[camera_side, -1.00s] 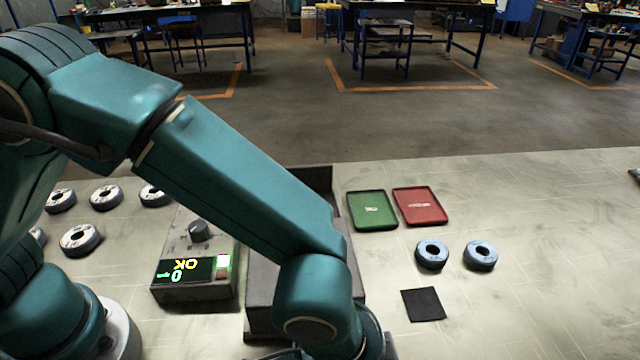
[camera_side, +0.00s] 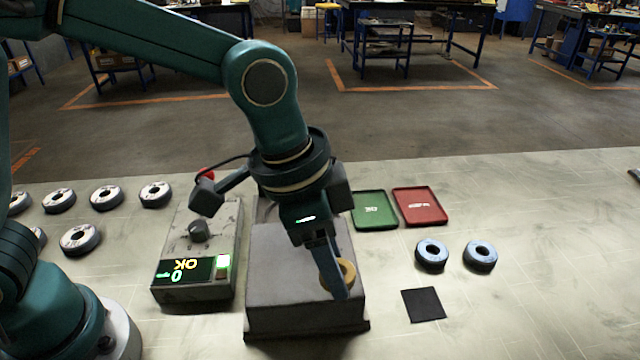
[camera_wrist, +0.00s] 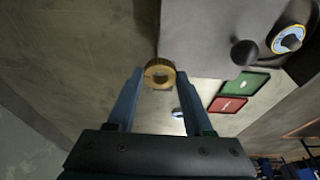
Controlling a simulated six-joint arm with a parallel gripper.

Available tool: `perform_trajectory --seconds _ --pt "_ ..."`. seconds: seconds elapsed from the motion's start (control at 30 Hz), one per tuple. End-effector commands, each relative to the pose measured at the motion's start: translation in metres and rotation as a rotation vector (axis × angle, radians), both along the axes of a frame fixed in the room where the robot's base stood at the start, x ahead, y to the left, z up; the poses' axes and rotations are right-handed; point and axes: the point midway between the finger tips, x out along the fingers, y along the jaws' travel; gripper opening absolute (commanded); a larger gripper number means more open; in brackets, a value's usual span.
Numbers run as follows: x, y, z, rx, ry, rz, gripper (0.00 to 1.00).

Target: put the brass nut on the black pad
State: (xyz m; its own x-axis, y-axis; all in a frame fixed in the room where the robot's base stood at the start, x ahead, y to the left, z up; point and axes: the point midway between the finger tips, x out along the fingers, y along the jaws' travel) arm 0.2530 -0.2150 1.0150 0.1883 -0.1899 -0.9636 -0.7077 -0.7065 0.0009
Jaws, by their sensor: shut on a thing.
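The brass nut (camera_side: 347,272) is a round gold ring with a hole. It is held between the fingertips of my gripper (camera_side: 337,277), in front of the grey machine block in the side view. In the wrist view the nut (camera_wrist: 160,62) sits between the two blue fingers of my gripper (camera_wrist: 159,76). The fingers hide part of the nut in the side view. The black pad (camera_side: 423,304) is a flat dark square on the bench, right of the block and apart from the nut. It is bare. I cannot make out the pad in the wrist view.
The grey machine block (camera_side: 290,318) stands left of the pad. Beside it is a control box (camera_side: 195,292) with a lit display. A green tray (camera_side: 368,222), a red tray (camera_side: 437,216) and two discs (camera_side: 431,254) lie behind the pad. Bench right of the pad is clear.

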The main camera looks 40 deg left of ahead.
Motion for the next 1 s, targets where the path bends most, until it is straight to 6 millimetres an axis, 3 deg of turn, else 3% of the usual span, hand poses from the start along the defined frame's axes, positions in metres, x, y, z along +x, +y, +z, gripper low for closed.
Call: perform_trajectory --seconds 0.5,0.8,1.0 --pt "0.074 -0.053 -0.011 -0.002 0.002 -0.004 0.00" --pt "0.100 -0.075 -0.032 0.000 0.003 -0.003 0.00" --pt "0.107 -0.082 -0.044 0.000 0.001 0.000 0.00"
